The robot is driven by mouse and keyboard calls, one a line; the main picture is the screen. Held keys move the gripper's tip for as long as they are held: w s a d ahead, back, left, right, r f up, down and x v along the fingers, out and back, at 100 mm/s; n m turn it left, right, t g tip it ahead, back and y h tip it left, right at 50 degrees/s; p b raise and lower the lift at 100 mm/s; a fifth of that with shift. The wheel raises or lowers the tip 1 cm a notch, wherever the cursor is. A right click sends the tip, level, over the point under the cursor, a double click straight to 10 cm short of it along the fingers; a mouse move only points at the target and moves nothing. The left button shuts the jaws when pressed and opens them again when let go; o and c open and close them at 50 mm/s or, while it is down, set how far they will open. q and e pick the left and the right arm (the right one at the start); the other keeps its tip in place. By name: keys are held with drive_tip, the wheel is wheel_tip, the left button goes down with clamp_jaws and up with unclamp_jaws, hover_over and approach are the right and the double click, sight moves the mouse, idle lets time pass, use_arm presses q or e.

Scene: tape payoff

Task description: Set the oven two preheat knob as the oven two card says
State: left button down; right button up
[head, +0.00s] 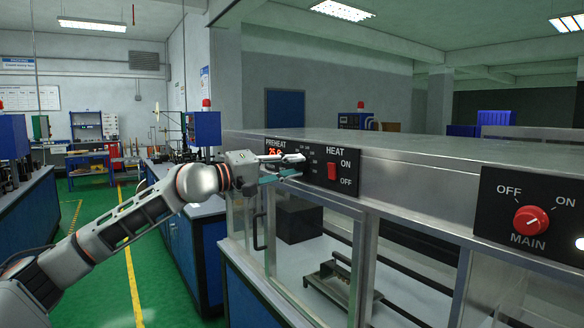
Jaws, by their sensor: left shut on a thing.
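My left arm reaches in from the left, and my left gripper (288,165) is at the PREHEAT panel (275,146) on the front of the metal machine. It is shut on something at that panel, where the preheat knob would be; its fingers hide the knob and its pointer. A red lit display (276,152) above the fingers is partly covered and hard to read. Small scale marks show just right of the fingers, too small to read. No oven two card can be made out. My right gripper is not in view.
Right of the gripper is a HEAT panel with a red ON/OFF switch (332,171). Farther right is a red MAIN knob (531,220). Below is a glazed compartment with a dark metal fixture (335,278). Green floor (100,228) lies open at left, between blue benches.

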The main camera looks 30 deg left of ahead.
use_arm(q)
drive_tip(key=c, duration=1.8)
unclamp_jaws()
drive_tip(key=shift+s+a+f, duration=0.1)
drive_tip(key=shift+s+a, duration=0.15)
drive_tip(key=shift+s, duration=0.2)
drive_tip(key=shift+v, duration=3.25)
